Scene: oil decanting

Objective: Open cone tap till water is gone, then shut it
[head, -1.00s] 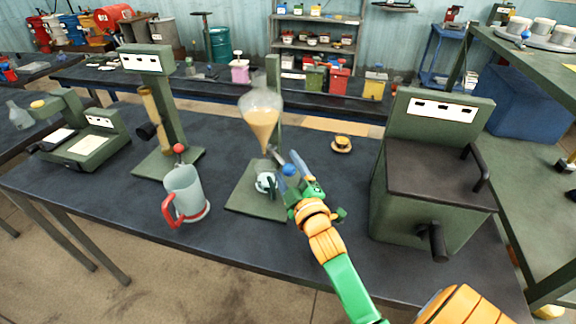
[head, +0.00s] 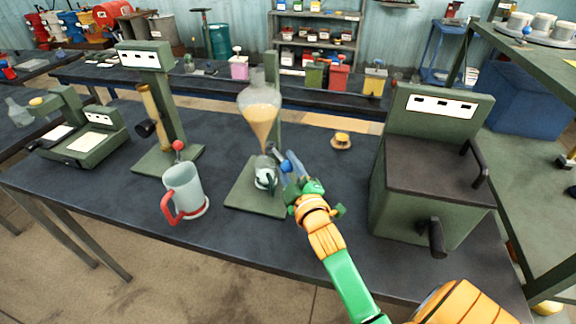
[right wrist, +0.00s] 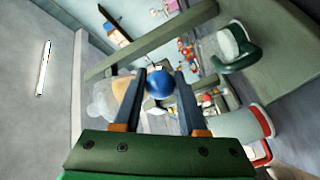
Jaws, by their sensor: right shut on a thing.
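The glass cone (head: 259,122) hangs on a green stand (head: 245,195) and holds tan liquid in its lower part. Its tap has a blue knob (head: 286,166), also in the right wrist view (right wrist: 159,81). My right gripper (head: 288,170) is shut on this knob, one finger on each side. The tap body is too small and hidden to tell how far it is turned. A small clear cup (head: 264,176) with a dark green handle stands below the cone's tip; it also shows in the right wrist view (right wrist: 232,42). My left gripper is not in view.
A clear jug (head: 184,187) with a red handle stands left of the stand. A tall green stand (head: 168,105) is behind it. A big green box machine (head: 425,175) is close on the right. A small yellow-topped item (head: 341,140) lies behind. Bare table lies in front.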

